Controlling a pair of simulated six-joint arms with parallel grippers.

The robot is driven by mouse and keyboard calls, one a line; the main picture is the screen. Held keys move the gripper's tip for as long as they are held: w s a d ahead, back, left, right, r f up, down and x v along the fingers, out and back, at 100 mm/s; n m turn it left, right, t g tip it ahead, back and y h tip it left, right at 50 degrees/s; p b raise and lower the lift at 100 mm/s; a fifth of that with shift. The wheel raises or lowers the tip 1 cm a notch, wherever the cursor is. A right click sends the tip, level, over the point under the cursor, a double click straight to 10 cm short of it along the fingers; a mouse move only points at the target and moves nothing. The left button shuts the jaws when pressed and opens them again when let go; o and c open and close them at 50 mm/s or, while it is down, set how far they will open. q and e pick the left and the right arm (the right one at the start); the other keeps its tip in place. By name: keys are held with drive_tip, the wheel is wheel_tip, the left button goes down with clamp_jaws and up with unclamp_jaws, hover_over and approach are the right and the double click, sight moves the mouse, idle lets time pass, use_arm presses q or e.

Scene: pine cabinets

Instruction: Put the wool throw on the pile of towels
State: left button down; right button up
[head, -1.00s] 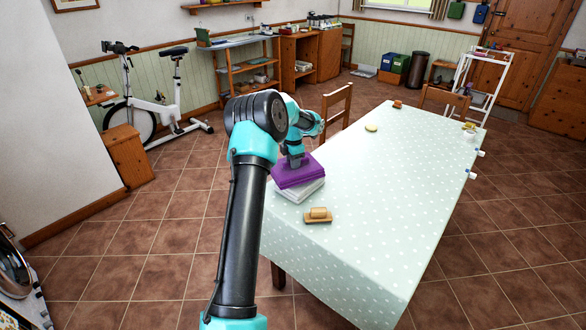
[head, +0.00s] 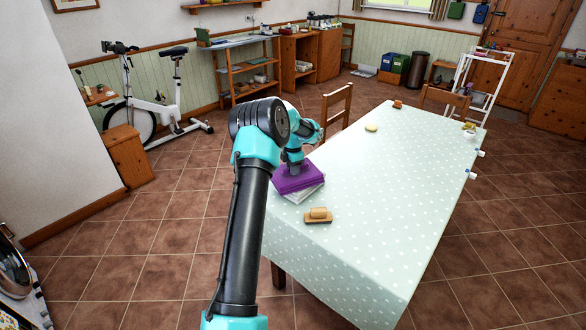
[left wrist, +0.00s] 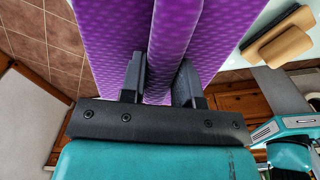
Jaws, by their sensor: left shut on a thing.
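The wool throw is a folded purple block (head: 288,184) at the near left end of the table, and its patterned folds fill the top of the left wrist view (left wrist: 112,38). My left gripper (head: 296,170) points down and is shut on a pinched ridge of the throw; its two dark fingers show in the left wrist view (left wrist: 160,82). The pile of towels (head: 307,194), pale grey-white, shows just below the throw, which covers most of it. I cannot tell whether the throw rests on the pile or hangs slightly above it. My right gripper is not in view.
The table (head: 385,215) has a pale green dotted cloth. A wooden brush (head: 318,216) lies close in front of the towels. A chair (head: 337,108) stands at the table's far left side. The table's middle is clear.

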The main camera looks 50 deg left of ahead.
use_arm(q)
drive_tip(key=shift+f, duration=0.1)
drive_tip(key=c, duration=0.8)
unclamp_jaws()
drive_tip(key=shift+c, duration=0.2)
wheel_tip(320, 180, up, 12)
drive_tip(key=shift+d, duration=0.1)
